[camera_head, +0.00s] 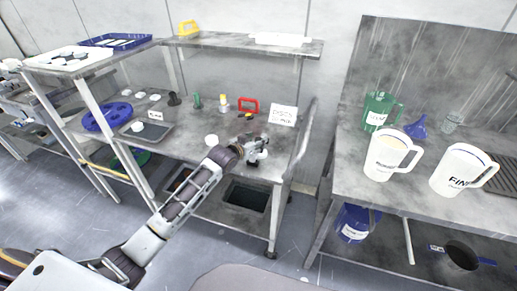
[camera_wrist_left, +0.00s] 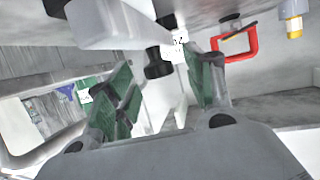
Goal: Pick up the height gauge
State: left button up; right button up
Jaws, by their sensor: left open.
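My left gripper (camera_head: 254,150) reaches over the front right part of the grey workbench (camera_head: 195,146). Its arm hides part of the bench. In the left wrist view the gripper (camera_wrist_left: 160,92) is open, its green-padded fingers apart. A pale device (camera_wrist_left: 108,24) with black parts and a small marked white face lies just beyond and between the fingertips; it appears to be the height gauge. I cannot tell whether the fingers touch it. In the head view the gripper largely covers this spot, and only small white and black parts show there. My right gripper is out of view.
A red frame (camera_head: 249,99), a yellow-topped bottle (camera_head: 223,104) and a white sign (camera_head: 283,116) stand behind the gripper. A blue reel (camera_head: 106,117) and a dark tray (camera_head: 158,132) lie left. A second bench right holds white jugs (camera_head: 389,156) and a green jug (camera_head: 379,109).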

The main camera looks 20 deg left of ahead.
pick_arm(q)
jog(key=shift+x, duration=1.25)
jog(key=shift+r, duration=0.1)
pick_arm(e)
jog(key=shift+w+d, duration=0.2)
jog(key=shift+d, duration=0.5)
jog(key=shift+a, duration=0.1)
